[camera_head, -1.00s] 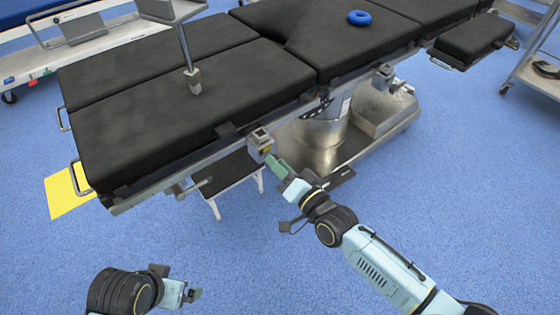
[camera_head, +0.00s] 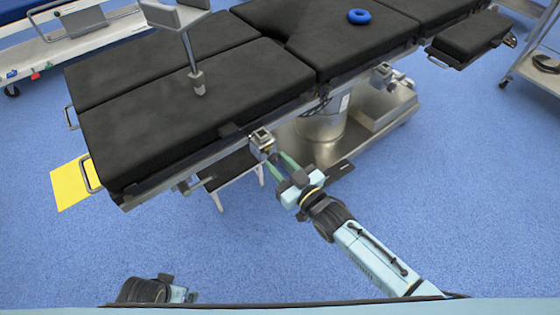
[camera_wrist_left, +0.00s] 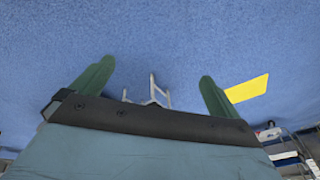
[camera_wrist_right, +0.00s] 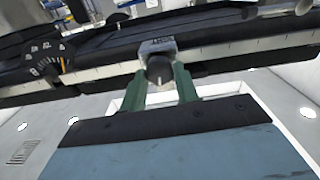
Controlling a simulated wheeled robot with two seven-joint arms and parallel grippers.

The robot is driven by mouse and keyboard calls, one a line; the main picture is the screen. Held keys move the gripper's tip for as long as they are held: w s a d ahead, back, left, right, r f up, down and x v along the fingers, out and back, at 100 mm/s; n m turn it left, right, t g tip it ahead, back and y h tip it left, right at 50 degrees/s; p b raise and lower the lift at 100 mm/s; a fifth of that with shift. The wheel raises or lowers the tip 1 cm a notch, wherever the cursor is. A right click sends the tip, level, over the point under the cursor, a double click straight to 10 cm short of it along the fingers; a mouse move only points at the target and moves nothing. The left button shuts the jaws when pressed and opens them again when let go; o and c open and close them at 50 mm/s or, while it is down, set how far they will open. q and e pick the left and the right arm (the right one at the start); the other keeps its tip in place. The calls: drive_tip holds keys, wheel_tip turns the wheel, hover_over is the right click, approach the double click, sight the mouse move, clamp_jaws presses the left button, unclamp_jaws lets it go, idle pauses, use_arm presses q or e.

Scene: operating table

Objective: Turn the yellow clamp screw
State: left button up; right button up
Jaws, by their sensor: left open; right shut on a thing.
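The metal clamp (camera_head: 262,140) sits on the side rail of the black operating table (camera_head: 215,90). It also shows in the right wrist view (camera_wrist_right: 156,46). The clamp screw's knob (camera_wrist_right: 160,71) faces my right wrist camera and looks dark there; its yellow colour does not show clearly now. My right gripper (camera_head: 276,158) is at the clamp, its green fingers on either side of the knob and shut on it. My left gripper (camera_wrist_left: 156,72) is open and empty, low at the left of the head view, far from the clamp.
The table's metal column (camera_head: 320,125) stands behind my right gripper. A small step stool (camera_head: 235,180) stands under the table, left of the gripper. A blue ring (camera_head: 359,16) lies on the tabletop. A yellow sheet (camera_head: 75,185) lies on the floor. The blue floor in front is clear.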

use_arm(q)
drive_tip(key=shift+s+a+f, duration=0.3)
drive_tip(key=shift+a+f, duration=0.05)
drive_tip(key=shift+f, duration=0.15)
use_arm(e)
drive_tip(key=shift+n, duration=1)
use_arm(q)
drive_tip(key=shift+f, duration=0.1)
use_arm(e)
drive_tip(key=o, duration=1)
drive_tip(key=shift+c, duration=0.2)
drive_tip(key=shift+s+d+p, duration=0.15)
drive_tip(key=shift+s+p, duration=0.05)
drive_tip(key=shift+p, duration=0.1)
use_arm(q)
drive_tip(key=s+a+f+p, duration=0.1)
drive_tip(key=s+f+p, duration=0.2)
drive_tip(key=s+f, duration=0.3)
drive_tip(key=shift+a+f+g, duration=0.3)
drive_tip(key=shift+g, duration=0.1)
use_arm(e)
drive_tip(key=v, duration=1.3)
use_arm(q)
drive_tip(key=shift+s, duration=0.1)
